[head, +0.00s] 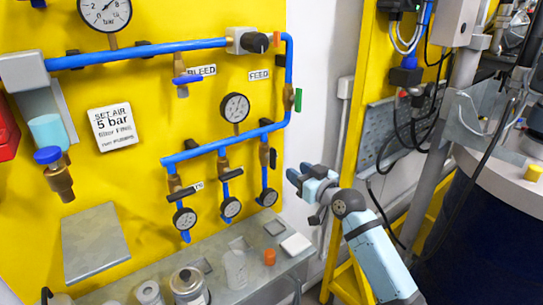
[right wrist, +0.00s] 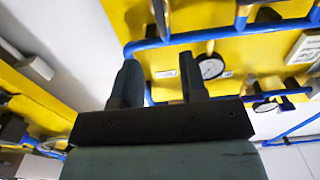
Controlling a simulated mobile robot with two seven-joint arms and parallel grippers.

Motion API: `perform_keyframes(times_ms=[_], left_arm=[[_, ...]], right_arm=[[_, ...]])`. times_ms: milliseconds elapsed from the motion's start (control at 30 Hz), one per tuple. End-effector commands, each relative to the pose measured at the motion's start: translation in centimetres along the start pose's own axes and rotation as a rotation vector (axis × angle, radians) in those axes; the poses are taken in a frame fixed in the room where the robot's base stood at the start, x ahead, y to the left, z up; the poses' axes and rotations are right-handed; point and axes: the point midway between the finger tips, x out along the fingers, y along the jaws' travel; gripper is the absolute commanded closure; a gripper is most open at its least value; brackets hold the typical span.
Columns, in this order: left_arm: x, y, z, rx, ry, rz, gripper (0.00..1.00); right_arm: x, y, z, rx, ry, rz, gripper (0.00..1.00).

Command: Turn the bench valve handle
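A yellow panel (head: 140,160) carries blue pipes with several valves. Black lever handles sit on the three lower branches: left (head: 181,194), middle (head: 231,174) and right (head: 273,157). A green handle (head: 298,99) is on the vertical pipe at the right, and a blue handle (head: 187,79) hangs below the upper pipe. I cannot read which handle is the bench valve; one small label is partly hidden. My right gripper (head: 298,175) is in front of the wall, right of the lower branches, apart from the handles. In the right wrist view its fingers (right wrist: 158,65) are spread and empty. My left gripper is not in view.
Gauges hang under the branches, and one (head: 235,107) sits above the lower pipe; it also shows in the right wrist view (right wrist: 210,67). A grey bench (head: 210,262) below holds jars and small blocks. A yellow frame with cables (head: 408,110) and a dark drum (head: 480,240) stand right.

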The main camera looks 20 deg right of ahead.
Motion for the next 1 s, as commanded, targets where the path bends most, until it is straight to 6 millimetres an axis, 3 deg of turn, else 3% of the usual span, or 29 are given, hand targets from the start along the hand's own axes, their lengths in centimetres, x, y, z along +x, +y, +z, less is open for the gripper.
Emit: perform_keyframes(times_ms=[300, 500, 700, 967, 1000], left_arm=[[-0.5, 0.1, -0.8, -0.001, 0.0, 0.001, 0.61], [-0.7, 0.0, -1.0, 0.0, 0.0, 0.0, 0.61], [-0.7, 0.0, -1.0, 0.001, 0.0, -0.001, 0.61], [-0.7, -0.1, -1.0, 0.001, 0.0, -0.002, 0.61], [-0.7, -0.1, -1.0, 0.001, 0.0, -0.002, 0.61]], right_arm=[[6.9, -0.1, -0.2, 0.003, 0.0, -0.001, 0.61], [9.9, 0.0, -0.1, 0.001, -0.001, -0.001, 0.61], [11.2, -0.1, 0.0, 0.0, 0.0, 0.0, 0.61], [11.3, -0.1, 0.0, 0.0, 0.0, 0.0, 0.61], [11.2, -0.1, 0.0, 0.0, 0.0, 0.0, 0.68]])
